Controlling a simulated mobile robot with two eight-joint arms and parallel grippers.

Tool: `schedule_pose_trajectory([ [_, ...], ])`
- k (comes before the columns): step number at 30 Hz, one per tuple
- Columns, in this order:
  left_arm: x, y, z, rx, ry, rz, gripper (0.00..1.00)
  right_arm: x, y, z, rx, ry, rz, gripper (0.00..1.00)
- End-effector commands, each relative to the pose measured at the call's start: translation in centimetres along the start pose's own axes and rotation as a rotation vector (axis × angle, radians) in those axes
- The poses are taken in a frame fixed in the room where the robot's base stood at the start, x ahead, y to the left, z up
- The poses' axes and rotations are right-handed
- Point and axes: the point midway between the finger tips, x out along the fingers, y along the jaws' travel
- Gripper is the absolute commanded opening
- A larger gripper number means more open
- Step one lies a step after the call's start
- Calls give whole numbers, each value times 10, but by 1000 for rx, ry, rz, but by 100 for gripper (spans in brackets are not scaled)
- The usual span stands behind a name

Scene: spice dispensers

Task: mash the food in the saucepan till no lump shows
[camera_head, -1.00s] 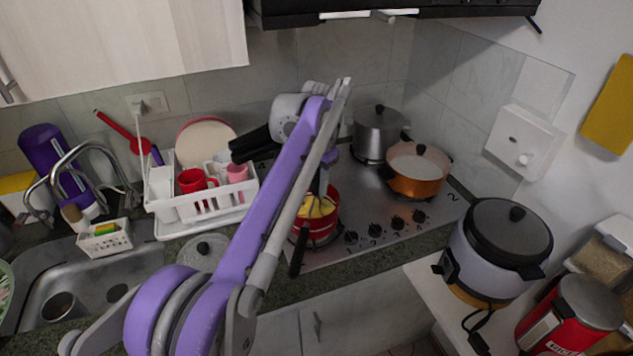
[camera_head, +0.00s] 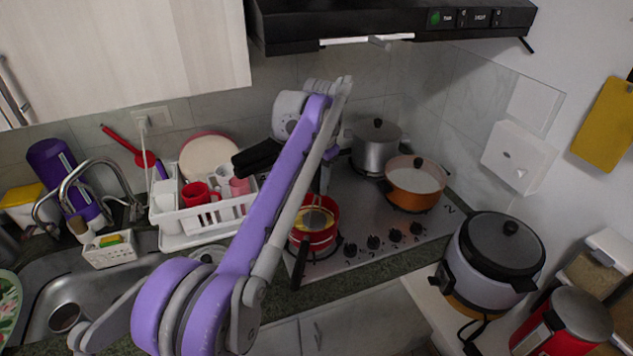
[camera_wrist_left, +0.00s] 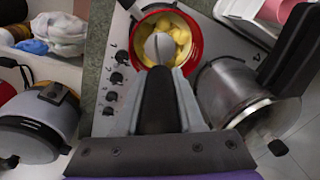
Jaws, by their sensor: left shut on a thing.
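The red saucepan (camera_head: 325,238) sits on the hob, its dark handle toward the front edge. It also shows in the left wrist view (camera_wrist_left: 196,52). Yellow food (camera_wrist_left: 181,35) inside it has distinct rounded lumps. My left gripper (camera_wrist_left: 163,75) is above the saucepan, shut on a grey utensil (camera_wrist_left: 157,46) whose end reaches down among the lumps. In the head view my purple arm hides most of the gripper. The utensil's lower end is only partly visible there, over the food. My right gripper is not in view.
A lidded silver pot (camera_head: 377,149) and an orange pan (camera_head: 413,201) stand behind and right of the saucepan. A white dish rack (camera_head: 205,217) stands left. The hob knobs line the front. A rice cooker (camera_head: 497,260) sits at the right. The range hood (camera_head: 400,25) hangs above.

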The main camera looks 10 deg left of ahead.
Motion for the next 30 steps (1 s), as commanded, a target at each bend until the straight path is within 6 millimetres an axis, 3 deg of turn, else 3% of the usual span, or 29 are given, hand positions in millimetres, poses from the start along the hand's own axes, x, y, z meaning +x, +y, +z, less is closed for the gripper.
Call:
schedule_pose_trajectory([
  [1, -6, -5, -7, -1, 5, -3, 0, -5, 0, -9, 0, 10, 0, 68],
  [6, -3, -12, -17, -1, 4, -2, 0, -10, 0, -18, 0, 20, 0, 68],
  [17, 3, -10, -16, 0, 1, 0, 0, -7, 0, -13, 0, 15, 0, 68],
  [30, 33, -7, -14, 0, 0, 0, 0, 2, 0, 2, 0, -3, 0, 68],
])
